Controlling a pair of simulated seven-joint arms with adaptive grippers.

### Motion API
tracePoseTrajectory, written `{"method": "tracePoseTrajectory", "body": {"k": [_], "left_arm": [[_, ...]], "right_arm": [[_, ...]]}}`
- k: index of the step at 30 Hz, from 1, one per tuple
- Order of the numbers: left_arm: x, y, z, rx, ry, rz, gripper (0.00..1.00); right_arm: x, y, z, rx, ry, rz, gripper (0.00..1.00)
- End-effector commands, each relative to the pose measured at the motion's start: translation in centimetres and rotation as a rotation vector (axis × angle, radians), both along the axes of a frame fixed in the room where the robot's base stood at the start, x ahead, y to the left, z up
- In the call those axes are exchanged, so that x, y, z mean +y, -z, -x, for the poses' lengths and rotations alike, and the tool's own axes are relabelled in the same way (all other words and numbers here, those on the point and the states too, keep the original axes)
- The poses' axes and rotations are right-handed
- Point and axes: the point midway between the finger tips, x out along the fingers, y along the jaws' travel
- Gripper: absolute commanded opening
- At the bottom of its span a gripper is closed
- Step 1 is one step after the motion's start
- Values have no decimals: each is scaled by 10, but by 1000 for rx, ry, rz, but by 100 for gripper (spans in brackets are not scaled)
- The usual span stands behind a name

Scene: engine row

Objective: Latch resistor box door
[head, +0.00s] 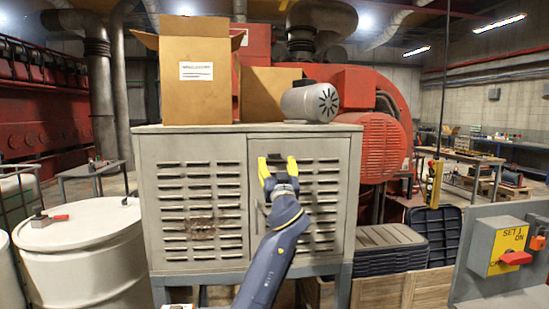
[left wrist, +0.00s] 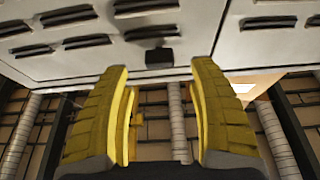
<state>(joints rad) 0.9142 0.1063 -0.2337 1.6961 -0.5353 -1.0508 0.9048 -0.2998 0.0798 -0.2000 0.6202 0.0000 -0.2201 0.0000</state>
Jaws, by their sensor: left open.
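The resistor box (head: 200,140) is a grey louvred metal cabinet with a left panel (head: 160,225) and a right door panel (head: 325,240). The right door looks about flush with the front; I cannot tell if it is slightly ajar. My left gripper (head: 276,167) is open with yellow fingers, in front of the upper left part of the right door. In the left wrist view the open fingers (left wrist: 160,85) point at the cabinet, with a small black block (left wrist: 159,57) on its face just beyond and between the tips. No contact is visible. My right gripper is not in view.
A cardboard box (head: 195,85) and a grey motor (head: 309,101) stand on the cabinet top. A white drum (head: 85,260) is at left. Black crates (head: 388,250) and a yellow switch box (head: 505,247) are at right.

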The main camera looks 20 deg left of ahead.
Motion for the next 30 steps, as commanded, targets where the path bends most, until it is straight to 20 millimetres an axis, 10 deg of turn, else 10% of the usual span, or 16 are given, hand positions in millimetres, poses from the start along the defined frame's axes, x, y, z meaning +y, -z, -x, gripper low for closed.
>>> {"method": "tracePoseTrajectory", "body": {"k": [26, 30], "left_arm": [[22, -19, -41, 0, 0, 1, 62], [22, -19, -41, 1, 0, 0, 45]], "right_arm": [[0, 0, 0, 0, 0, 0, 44], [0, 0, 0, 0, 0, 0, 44]]}}
